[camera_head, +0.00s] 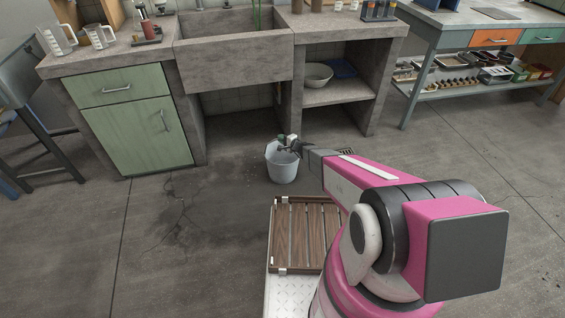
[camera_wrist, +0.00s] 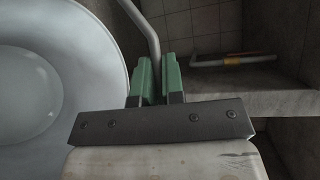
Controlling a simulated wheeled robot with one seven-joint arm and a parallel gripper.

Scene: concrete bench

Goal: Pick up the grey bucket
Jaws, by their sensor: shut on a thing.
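The grey bucket (camera_head: 283,170) is in front of the concrete sink bench in the head view, at the end of my arm. Its pale round inside (camera_wrist: 45,95) fills the left of the wrist view and looks empty. My gripper (camera_head: 286,143) is at the bucket's top. In the wrist view its green fingers (camera_wrist: 159,75) are closed on the bucket's thin grey handle, which runs up between them. I cannot tell whether the bucket's base touches the floor.
A slatted wooden rack (camera_head: 305,235) is at the lower middle, beside my arm. The concrete bench (camera_head: 235,62) with a green cabinet (camera_head: 140,125) stands behind the bucket. A white bowl (camera_head: 317,75) sits on its shelf. The floor left of the bucket is clear.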

